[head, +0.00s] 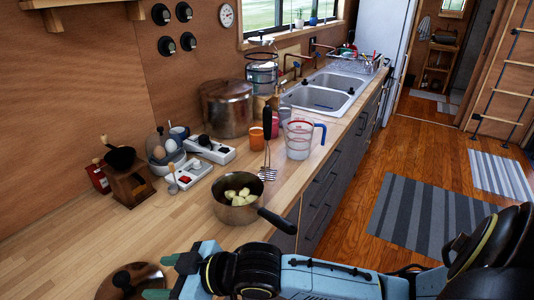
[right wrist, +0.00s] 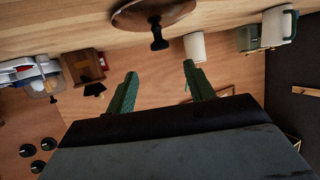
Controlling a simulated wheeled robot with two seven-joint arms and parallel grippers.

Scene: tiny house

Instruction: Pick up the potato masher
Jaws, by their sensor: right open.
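The potato masher (head: 267,150) has a black handle and a wavy metal head. It appears upright, handle up, just behind the pot on the wooden counter in the head view. I cannot make it out in the right wrist view. My right gripper (head: 163,277) is open and empty, near the counter's front left by a metal lid (head: 122,284). It is well to the left of and nearer than the masher. Its two green fingers (right wrist: 160,76) are spread apart in the right wrist view. My left gripper is not in view.
A pot (head: 236,210) with potato pieces stands between my right gripper and the masher, its black handle (head: 277,221) pointing right. A measuring jug (head: 299,138) and an orange cup (head: 256,139) stand close by the masher. A coffee grinder (head: 130,183) is at left.

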